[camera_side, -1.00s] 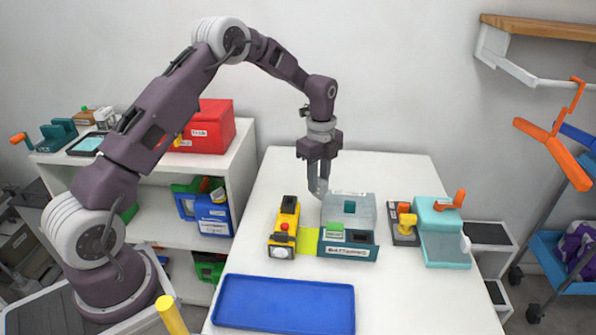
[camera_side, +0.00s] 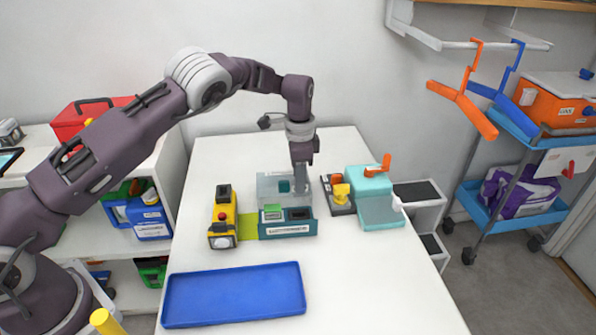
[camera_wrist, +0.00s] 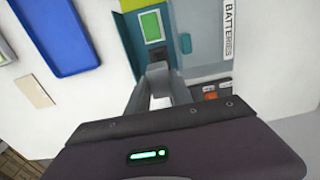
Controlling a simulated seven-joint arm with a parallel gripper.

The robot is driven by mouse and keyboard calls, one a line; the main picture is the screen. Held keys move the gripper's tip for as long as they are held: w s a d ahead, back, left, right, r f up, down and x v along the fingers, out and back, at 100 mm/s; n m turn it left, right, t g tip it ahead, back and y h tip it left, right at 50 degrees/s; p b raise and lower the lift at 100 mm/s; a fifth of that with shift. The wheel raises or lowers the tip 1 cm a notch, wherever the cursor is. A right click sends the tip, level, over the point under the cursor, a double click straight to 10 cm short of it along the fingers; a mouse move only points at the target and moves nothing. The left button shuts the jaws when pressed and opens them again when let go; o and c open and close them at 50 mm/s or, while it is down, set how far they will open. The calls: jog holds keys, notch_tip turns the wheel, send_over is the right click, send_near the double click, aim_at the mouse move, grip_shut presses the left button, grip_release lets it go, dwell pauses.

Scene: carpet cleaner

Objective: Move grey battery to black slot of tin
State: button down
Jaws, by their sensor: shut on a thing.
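The tin (camera_side: 289,230) is a teal box on the white table with a clear grey part (camera_side: 270,203) at its back. A green battery (camera_side: 272,211) sits in its left slot, and the black slot (camera_side: 299,213) is to the right. In the wrist view the green battery (camera_wrist: 151,27) shows at the top, with the black slot (camera_wrist: 157,54) partly covered by my fingers. My gripper (camera_side: 300,188) points down over the tin's right side, behind the black slot. It is shut on a small grey piece (camera_wrist: 157,70), which looks like the grey battery and is mostly hidden by the fingers.
A yellow-black device (camera_side: 222,220) stands left of the tin near a lime pad (camera_side: 247,227). A teal device with an orange lever (camera_side: 378,200) and a dark block with a yellow knob (camera_side: 340,196) stand close on the right. An empty blue tray (camera_side: 234,296) lies in front.

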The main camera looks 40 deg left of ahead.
jog(key=shift+f, duration=2.85)
jog(key=shift+f, duration=1.5)
jog(key=c, duration=1.1)
grip_release()
jog(key=shift+o, duration=0.2)
jog(key=shift+r, duration=3.5)
